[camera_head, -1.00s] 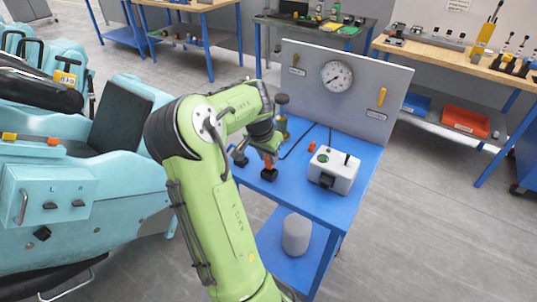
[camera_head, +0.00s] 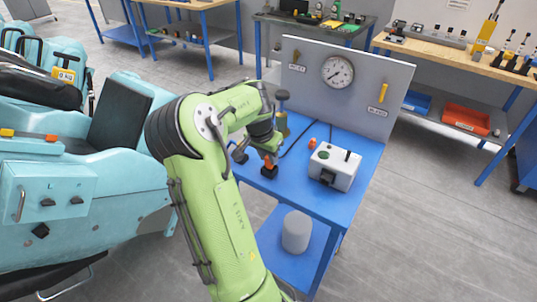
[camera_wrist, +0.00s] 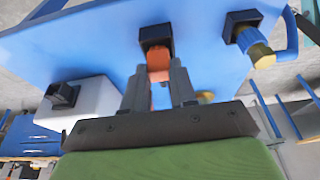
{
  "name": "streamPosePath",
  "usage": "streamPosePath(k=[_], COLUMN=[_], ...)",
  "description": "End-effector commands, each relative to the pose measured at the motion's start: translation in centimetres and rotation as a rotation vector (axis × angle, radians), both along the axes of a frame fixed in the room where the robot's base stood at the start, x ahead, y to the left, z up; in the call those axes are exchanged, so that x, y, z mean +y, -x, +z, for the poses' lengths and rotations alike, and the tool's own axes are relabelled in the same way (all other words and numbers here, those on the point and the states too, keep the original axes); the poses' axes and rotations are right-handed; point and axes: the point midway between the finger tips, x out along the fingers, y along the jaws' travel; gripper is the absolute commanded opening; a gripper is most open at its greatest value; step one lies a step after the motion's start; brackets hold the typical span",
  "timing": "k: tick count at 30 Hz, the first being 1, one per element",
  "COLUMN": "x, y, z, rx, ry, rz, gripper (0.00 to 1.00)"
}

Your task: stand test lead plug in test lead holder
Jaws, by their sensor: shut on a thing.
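My gripper (camera_head: 267,156) is above the left part of the blue bench top. In the wrist view its two fingers (camera_wrist: 159,90) are shut on an orange plug (camera_wrist: 158,68), the test lead plug. A black square block (camera_wrist: 156,36), apparently the test lead holder, is right at the plug's far end. The holder (camera_head: 269,172) also shows just under my gripper in the head view. The plug looks in line with the holder and touching or entering it; I cannot tell how deep it sits.
A white box (camera_head: 345,175) with a green button stands right on the blue bench (camera_head: 310,198). A small orange piece (camera_head: 312,143) lies near it. A grey panel with a gauge (camera_head: 337,72) rises behind. A brass fitting with a dark knob (camera_head: 283,98) stands close behind my gripper.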

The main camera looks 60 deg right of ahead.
Motion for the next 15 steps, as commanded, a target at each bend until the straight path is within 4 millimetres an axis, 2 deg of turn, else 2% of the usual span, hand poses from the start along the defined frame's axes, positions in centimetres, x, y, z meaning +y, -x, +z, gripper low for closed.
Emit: streamPosePath(k=[15], x=[0.01], y=[0.0], z=[-1.01], rx=[-0.001], ry=[0.0], rz=[0.0], gripper=[0.0])
